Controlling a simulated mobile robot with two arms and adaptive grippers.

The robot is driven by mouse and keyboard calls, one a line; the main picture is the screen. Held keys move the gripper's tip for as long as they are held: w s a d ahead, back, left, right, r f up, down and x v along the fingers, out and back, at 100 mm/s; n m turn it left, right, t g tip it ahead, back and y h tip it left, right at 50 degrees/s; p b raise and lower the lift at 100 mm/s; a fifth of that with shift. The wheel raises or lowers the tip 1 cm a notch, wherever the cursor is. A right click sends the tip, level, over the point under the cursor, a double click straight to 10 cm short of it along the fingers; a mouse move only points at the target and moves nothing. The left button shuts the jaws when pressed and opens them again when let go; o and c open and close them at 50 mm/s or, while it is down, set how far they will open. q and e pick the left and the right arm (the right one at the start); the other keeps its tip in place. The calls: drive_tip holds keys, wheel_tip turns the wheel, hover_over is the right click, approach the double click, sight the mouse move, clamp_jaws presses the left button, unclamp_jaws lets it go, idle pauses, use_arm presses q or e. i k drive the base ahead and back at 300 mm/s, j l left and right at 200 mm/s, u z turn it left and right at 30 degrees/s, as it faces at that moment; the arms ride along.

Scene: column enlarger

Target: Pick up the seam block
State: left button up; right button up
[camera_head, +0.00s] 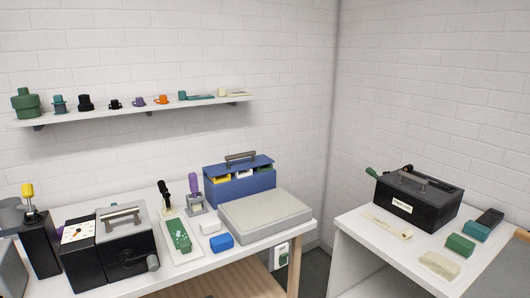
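No label marks a seam block, and I cannot tell which block is meant. On the left bench (190,272), a blue block (221,241) and a white block (210,227) lie in front of the blue box. On the right table (372,254), a green block (460,245) and a cream block (440,265) lie in front of a black labelled box. A dark and teal block-like item (483,225) lies behind them. Neither of my grippers is in view.
The blue box (238,186), grey slab (265,215), black machine (125,250) and green item on a white tray (179,235) crowd the left bench. The black labelled box (415,203) stands at the right table's back. A gap separates the tables. A shelf (130,111) holds small items.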

sight(462, 247)
drive_tip(key=z, duration=1.35)
drive_tip(key=i+z, duration=0.1)
drive_tip(key=i, duration=0.6)
